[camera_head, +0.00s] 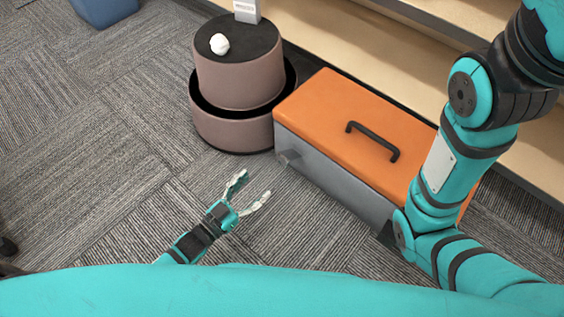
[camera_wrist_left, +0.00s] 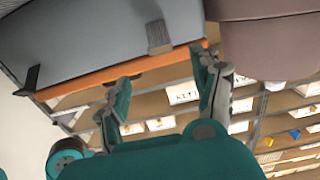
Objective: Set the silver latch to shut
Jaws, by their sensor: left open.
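A toolbox with an orange lid (camera_head: 345,110) and grey body (camera_head: 330,180) stands on the carpet. The silver latch (camera_head: 289,157) juts out from the left part of its front wall. It also shows in the left wrist view (camera_wrist_left: 158,37), just above the orange lid edge there. A dark latch (camera_wrist_left: 32,78) is at the other end of the same wall, partly behind my right arm in the head view (camera_head: 387,235). My left gripper (camera_head: 256,184) is open and empty, short of the silver latch and apart from it. My right gripper is out of view.
A round brown stool (camera_head: 235,80) with a white lump (camera_head: 219,44) on top stands close to the toolbox's left end. Wooden shelving (camera_head: 400,45) runs behind. My right arm overlaps the toolbox's right end.

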